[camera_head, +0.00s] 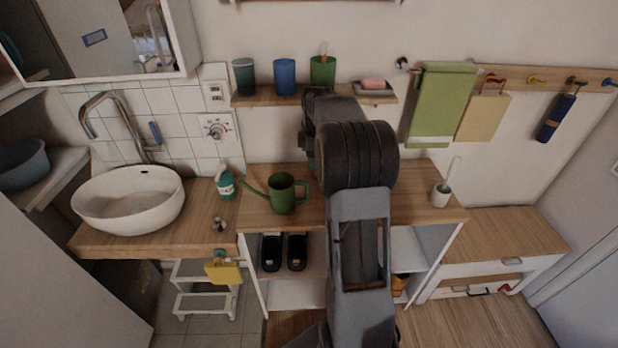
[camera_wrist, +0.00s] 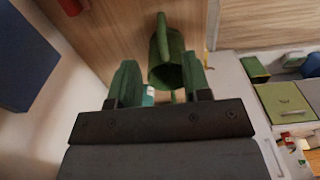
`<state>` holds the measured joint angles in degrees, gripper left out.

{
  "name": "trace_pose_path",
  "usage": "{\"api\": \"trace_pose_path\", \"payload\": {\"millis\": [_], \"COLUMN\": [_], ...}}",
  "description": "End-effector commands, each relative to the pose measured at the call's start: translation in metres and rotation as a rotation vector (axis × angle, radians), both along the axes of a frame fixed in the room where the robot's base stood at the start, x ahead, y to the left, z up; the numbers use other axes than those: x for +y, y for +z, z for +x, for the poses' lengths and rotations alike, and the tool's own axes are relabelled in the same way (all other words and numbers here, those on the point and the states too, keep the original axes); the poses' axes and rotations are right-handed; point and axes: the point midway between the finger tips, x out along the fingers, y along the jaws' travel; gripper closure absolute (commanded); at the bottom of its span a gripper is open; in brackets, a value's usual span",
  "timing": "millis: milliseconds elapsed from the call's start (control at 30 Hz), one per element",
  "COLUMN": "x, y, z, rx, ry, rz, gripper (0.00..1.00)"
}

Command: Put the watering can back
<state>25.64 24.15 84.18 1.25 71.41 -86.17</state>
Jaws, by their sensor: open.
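The green watering can (camera_head: 283,195) stands upright on the wooden top of the shelf unit, its spout pointing left and its handle right. It also shows in the wrist view (camera_wrist: 174,74), seen from above with its round opening and handle. My gripper (camera_wrist: 160,62) is open and empty. Its two green fingers appear on either side of the can in that picture, but the can looks to be beyond the fingertips, not held. In the head view my dark wrist hides much of the gripper, just right of the can.
A wall shelf (camera_head: 262,101) above holds several cups and a soap dish. A teal bottle (camera_head: 226,186) stands left of the can, near the white basin (camera_head: 130,200). A toilet brush (camera_head: 442,193) stands at the unit's right end. A green towel (camera_head: 442,100) hangs behind.

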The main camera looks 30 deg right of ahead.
Motion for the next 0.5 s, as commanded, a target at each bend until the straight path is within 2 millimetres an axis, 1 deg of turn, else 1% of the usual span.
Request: {"api": "trace_pose_path", "payload": {"millis": [67,167,200,267,300,333,367,400,500], "x": [0.014,0.048,0.065,0.091,0.108,0.12,0.131,0.145,0.172], "y": [0.012,0.028,0.034,0.041,0.044,0.046,0.046,0.046,0.041], "z": [-0.005,-0.021,-0.031,-0.049,-0.062,-0.073,-0.083,-0.098,-0.132], "rx": [-0.014,-0.046,-0.065,-0.094,-0.116,-0.132,-0.147,-0.166,-0.207], "ry": [-0.036,-0.146,-0.205,-0.307,-0.376,-0.428,-0.479,-0.546,-0.7], "rz": [-0.007,-0.016,-0.017,-0.015,-0.01,-0.005,0.002,0.012,0.049], "gripper": [0.56,0.56,0.56,0.56,0.56,0.56,0.56,0.56,0.56]}}
